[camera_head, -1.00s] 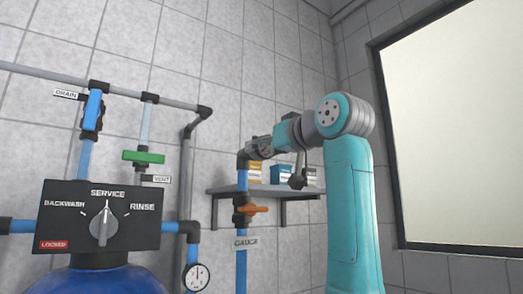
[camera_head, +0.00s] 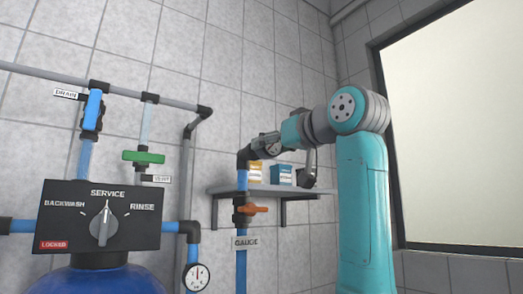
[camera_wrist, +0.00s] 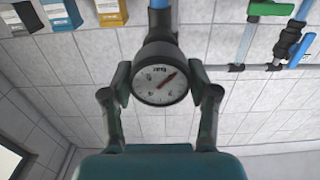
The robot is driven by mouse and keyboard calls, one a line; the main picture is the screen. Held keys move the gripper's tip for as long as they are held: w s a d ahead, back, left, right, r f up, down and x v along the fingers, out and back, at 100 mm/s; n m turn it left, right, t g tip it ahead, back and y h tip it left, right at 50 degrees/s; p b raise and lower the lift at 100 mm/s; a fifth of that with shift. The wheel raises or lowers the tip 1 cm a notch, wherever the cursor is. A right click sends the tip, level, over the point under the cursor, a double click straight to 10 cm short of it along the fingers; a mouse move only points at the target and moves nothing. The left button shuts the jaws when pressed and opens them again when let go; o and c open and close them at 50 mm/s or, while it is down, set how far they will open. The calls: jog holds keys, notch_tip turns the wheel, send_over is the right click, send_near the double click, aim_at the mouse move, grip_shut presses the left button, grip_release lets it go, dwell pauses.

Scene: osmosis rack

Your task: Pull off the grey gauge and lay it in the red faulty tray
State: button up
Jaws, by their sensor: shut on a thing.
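The grey gauge (camera_wrist: 160,84), with a round white dial and a red needle, sits between the two fingers of my gripper (camera_wrist: 165,88) in the wrist view. The fingers are shut on its sides. Behind it are a dark fitting and a blue pipe (camera_wrist: 159,5); I cannot tell whether the gauge is still joined to them. In the head view my gripper (camera_head: 266,143) is just right of the dark elbow (camera_head: 244,158) on top of the blue pipe, above the orange valve handle. The gauge is partly hidden there by the fingers. The red faulty tray is not in view.
A wall shelf (camera_head: 225,190) with several small boxes (camera_head: 281,175) is just behind and below my gripper. Pipes, a green valve handle (camera_head: 144,156) and the black control box (camera_head: 75,222) are at left. Another gauge (camera_head: 197,277) hangs low. A bright window is at right.

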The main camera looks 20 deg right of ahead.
jog(key=shift+v, duration=1.7)
